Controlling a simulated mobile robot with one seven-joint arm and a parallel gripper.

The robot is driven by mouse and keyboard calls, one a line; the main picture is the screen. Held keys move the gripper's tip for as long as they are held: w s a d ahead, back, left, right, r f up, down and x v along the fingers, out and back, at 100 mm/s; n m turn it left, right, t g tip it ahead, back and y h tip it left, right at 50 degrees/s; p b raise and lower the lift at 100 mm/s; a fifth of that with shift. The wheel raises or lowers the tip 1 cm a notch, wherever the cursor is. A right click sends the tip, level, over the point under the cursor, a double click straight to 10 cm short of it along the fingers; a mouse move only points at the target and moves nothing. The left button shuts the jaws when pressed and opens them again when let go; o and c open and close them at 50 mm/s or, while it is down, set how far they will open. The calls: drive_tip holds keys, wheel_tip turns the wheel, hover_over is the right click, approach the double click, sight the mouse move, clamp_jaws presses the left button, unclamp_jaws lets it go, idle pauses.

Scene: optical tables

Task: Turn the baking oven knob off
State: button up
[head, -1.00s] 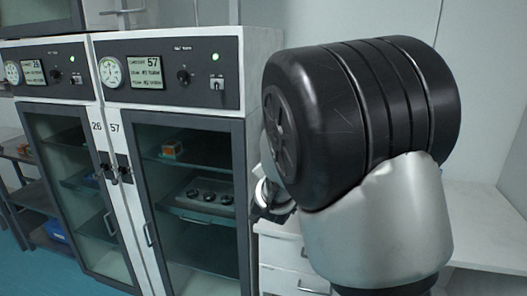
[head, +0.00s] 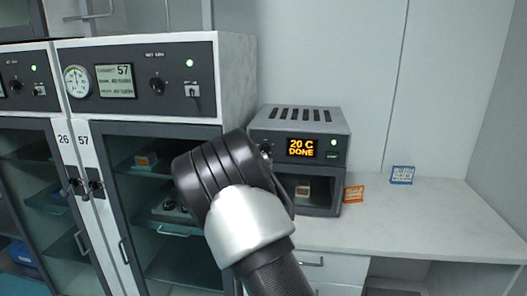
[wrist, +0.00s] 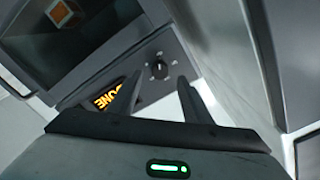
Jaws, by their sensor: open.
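The baking oven (head: 335,118) is a small grey unit on the bench. Its orange display (head: 302,147) reads "20 C DONE", and a green light is lit at the panel's right. In the wrist view, its round dark knob (wrist: 159,67) with a light pointer mark lies ahead, beside the partly covered display (wrist: 106,102). My gripper (wrist: 160,80) is open and empty, its two fingers on either side of the knob in the picture. I cannot tell whether they touch it. In the head view my arm covers the gripper and the oven's left front.
Tall cabinet 57 (head: 228,75) with knobs and a gauge stands close at the left of the oven. An orange card (head: 354,193) and a blue card (head: 402,175) stand on the white bench (head: 430,215). The bench's right part is clear.

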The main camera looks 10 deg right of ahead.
sight(264, 150)
drive_tip(key=x, duration=0.5)
drive_tip(key=c, duration=1.1)
drive_tip(key=shift+o, duration=0.2)
